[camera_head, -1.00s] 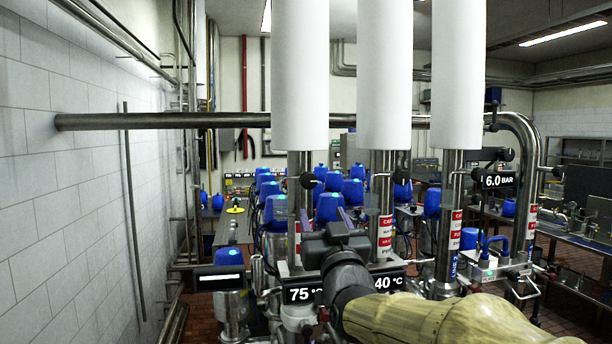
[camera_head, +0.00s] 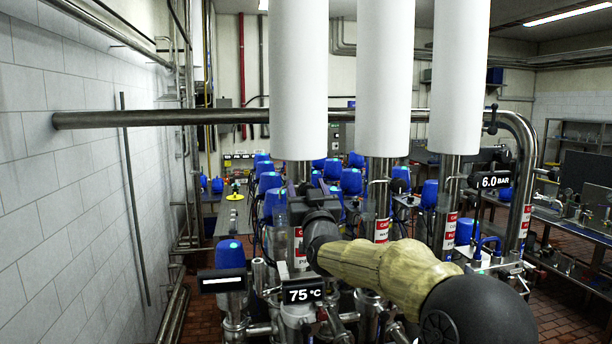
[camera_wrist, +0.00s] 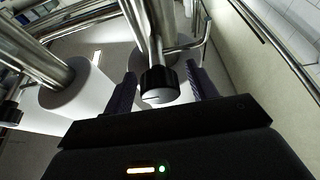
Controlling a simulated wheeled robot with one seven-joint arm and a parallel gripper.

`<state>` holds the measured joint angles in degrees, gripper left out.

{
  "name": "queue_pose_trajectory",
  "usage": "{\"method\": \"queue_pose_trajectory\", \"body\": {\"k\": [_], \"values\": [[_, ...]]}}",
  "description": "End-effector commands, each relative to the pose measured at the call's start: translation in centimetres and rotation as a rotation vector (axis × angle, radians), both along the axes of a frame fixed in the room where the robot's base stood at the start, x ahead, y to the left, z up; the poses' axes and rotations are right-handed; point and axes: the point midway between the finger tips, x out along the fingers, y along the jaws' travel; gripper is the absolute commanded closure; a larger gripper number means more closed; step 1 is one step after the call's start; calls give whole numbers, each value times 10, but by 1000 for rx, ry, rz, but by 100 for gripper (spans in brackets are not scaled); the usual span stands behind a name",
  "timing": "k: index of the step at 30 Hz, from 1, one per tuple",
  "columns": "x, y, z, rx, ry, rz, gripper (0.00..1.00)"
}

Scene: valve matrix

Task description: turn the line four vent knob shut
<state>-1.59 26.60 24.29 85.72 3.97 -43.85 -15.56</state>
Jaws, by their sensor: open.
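A black ribbed knob (camera_wrist: 158,86) on a steel pipe shows in the middle of the wrist view. My gripper (camera_wrist: 162,80) is open, with one dark finger on each side of the knob. Gaps show between the knob and both fingers in this view; I cannot tell how deep it sits between them. In the head view my gripper (camera_head: 304,190) is in front of the left steel column, and the knob there is hidden behind it. No label naming line four is readable on this knob.
White insulated pipes (camera_head: 298,80) hang above. A horizontal steel pipe (camera_head: 160,118) crosses from the left wall. A 75 °C display (camera_head: 303,292) stands just below my gripper, with blue-topped valves (camera_head: 230,254) around it. Another black knob (camera_wrist: 10,113) is at the wrist view's left.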

Motion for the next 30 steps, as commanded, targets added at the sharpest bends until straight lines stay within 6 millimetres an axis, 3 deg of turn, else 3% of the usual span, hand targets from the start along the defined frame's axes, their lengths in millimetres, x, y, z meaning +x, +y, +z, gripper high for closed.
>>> {"method": "queue_pose_trajectory", "body": {"k": [4,12,13,20,30], "values": [[10,3,5,1,0,1,43],[11,4,4,0,0,0,43],[11,4,4,0,0,0,45],[11,3,4,0,0,0,87],[11,3,3,29,8,1,87]]}}
